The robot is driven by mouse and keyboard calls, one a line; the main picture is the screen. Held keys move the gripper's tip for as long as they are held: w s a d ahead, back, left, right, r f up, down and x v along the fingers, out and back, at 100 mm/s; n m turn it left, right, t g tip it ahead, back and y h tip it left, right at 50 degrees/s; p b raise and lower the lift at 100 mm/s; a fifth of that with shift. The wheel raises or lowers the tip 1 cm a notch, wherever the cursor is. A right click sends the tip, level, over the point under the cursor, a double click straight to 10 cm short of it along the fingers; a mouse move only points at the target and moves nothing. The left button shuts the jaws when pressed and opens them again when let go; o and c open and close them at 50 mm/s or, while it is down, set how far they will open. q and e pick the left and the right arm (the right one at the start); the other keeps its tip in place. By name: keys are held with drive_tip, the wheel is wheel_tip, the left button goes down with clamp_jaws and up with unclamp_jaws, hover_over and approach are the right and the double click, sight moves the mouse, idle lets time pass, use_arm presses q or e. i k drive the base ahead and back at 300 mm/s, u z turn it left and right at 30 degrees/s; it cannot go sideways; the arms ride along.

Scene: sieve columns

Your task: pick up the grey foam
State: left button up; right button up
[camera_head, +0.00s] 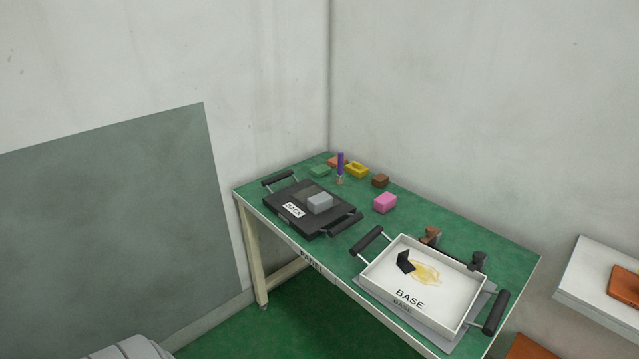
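The grey foam (320,203) is a small light-grey block. It lies on a black tray (285,220) labelled BACK, at the left part of the green table. Its top and front sides show and nothing covers them. Neither of my grippers shows in the head view.
The green table (460,236) also bears pink (385,203), brown (380,181), yellow (357,170) and green (320,171) blocks and an upright purple-handled tool (340,166). A white BASE tray (376,279) with black handles stands at the right. Walls close in behind the table.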

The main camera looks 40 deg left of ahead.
sight(321, 202)
drive_tip(key=u, duration=2.85)
drive_tip(key=i, duration=1.6)
drive_tip(key=z, duration=2.25)
